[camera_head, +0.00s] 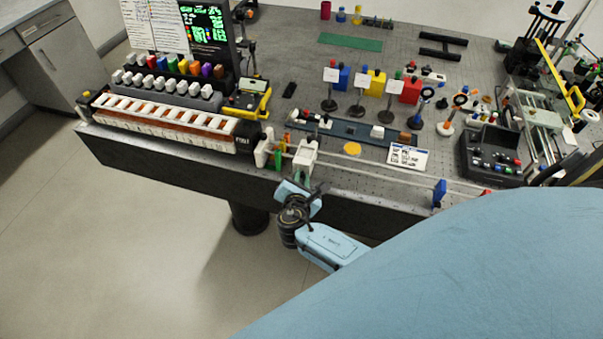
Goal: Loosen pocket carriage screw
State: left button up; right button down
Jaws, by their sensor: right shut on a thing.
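The pocket carriage seems to be the pale block (306,152) on the long pale rail (385,179) along the table's front edge. My right gripper (302,176) is at the front of this block, reaching in from below over the table edge. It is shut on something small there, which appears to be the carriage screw. The screw itself is hidden by the fingers and too small to make out. My left gripper is not in view.
Left of the carriage are a pale end block (264,151) with coloured pieces and a long white rack (165,124). A printed card (408,156) and yellow disc (352,149) lie behind the rail. A black control box (491,158) stands right. Floor in front is clear.

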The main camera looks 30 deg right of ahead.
jog(key=shift+n, duration=0.3)
dwell(0.4)
jog(key=c, duration=1.4)
grip_release()
jog(key=v, duration=1.3)
jog(key=shift+s+a+p, duration=0.1)
jog(key=shift+a+p, duration=0.15)
jog(key=shift+p, duration=0.05)
